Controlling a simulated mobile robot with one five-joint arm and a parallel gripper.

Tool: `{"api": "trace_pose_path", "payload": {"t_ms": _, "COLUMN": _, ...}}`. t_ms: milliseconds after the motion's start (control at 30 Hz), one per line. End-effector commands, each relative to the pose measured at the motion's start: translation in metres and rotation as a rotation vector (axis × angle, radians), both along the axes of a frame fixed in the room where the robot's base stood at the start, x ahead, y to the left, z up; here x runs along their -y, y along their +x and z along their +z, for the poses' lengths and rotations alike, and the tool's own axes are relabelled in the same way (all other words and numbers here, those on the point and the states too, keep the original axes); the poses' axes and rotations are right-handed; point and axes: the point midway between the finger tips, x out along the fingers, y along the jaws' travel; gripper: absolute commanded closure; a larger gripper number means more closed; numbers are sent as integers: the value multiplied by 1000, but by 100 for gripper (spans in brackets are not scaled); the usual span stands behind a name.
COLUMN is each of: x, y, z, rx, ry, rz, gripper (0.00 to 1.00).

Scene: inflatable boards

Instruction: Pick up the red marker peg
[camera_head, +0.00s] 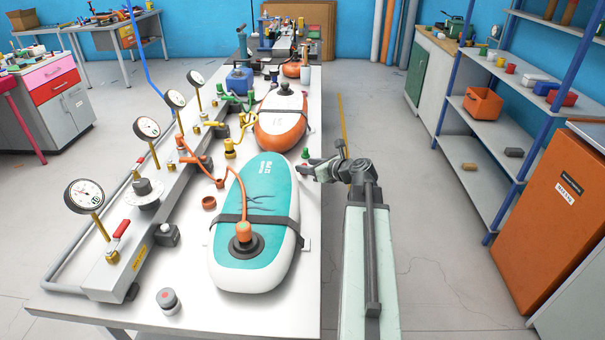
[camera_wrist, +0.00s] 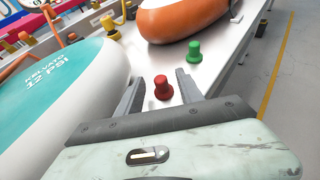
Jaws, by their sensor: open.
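The red marker peg (camera_wrist: 162,88) stands upright on the white bench top in the wrist view. It appears between the two fingers of my gripper (camera_wrist: 160,76), with a visible gap on each side. My gripper is open and no finger visibly touches the peg. In the head view my gripper (camera_head: 303,170) is over the bench's right edge, beside the teal and white board (camera_head: 270,185). I cannot make out the red peg in the head view; my gripper probably covers it.
A green peg (camera_wrist: 194,52) stands just beyond the red one, near the orange board (camera_wrist: 170,20). The teal board (camera_wrist: 75,85) is close on the left in the wrist view. The bench edge and open floor (camera_head: 425,250) lie to the right.

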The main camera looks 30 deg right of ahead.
Motion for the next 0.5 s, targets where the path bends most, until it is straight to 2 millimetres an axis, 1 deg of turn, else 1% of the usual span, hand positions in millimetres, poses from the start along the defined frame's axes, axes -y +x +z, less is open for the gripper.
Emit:
{"api": "trace_pose_path", "payload": {"t_ms": 33, "x": 1, "y": 11, "z": -9, "rx": 0, "ry": 0, "rz": 1, "gripper": 56}}
{"api": "trace_pose_path", "payload": {"t_ms": 100, "x": -2, "y": 20, "z": -12, "rx": -1, "ry": 1, "rz": 2, "gripper": 56}}
{"api": "trace_pose_path", "payload": {"t_ms": 167, "x": -2, "y": 23, "z": -11, "rx": 0, "ry": 0, "rz": 1, "gripper": 56}}
{"api": "trace_pose_path", "payload": {"t_ms": 333, "x": -3, "y": 22, "z": -10, "rx": 0, "ry": 0, "rz": 0, "gripper": 56}}
{"api": "trace_pose_path", "payload": {"t_ms": 367, "x": -3, "y": 22, "z": -10, "rx": 0, "ry": 0, "rz": 0, "gripper": 64}}
{"api": "trace_pose_path", "payload": {"t_ms": 400, "x": -3, "y": 22, "z": -10, "rx": 0, "ry": 0, "rz": 0, "gripper": 76}}
{"api": "trace_pose_path", "payload": {"t_ms": 500, "x": -3, "y": 22, "z": -10, "rx": 0, "ry": 0, "rz": 0, "gripper": 100}}
